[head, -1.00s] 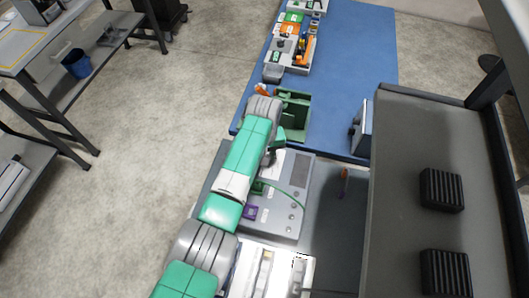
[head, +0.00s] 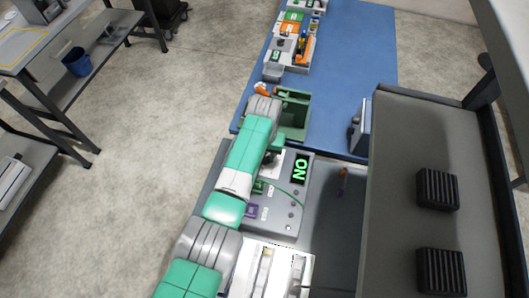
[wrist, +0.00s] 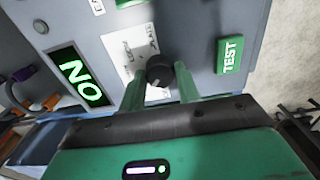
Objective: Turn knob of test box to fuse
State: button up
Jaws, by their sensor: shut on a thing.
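The grey test box (head: 270,222) lies below the blue mat in the head view. Its display (head: 301,168) is lit and shows green "ON" lettering; the lit display also fills the left of the wrist view (wrist: 80,76). The black round knob (wrist: 159,70) sits on a white label plate (wrist: 128,48) with small print too blurred to read surely. My gripper (wrist: 160,80) is shut on the knob, one green finger on each side. The knob's pointer direction is hidden. A green "TEST" tag (wrist: 230,54) is to the knob's right.
A green cable (head: 290,194) curves over the box face near a purple part (head: 251,211). A green holder (head: 294,112) stands beyond the box on the blue mat (head: 345,60). A large grey cabinet (head: 405,140) bounds the right side.

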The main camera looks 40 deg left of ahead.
dwell(0.3)
jog(key=o, duration=1)
jog(key=shift+c, duration=0.2)
notch_tip(320, 180, up, 8)
jog(key=shift+f+p, duration=0.1)
jog(key=shift+p, duration=0.5)
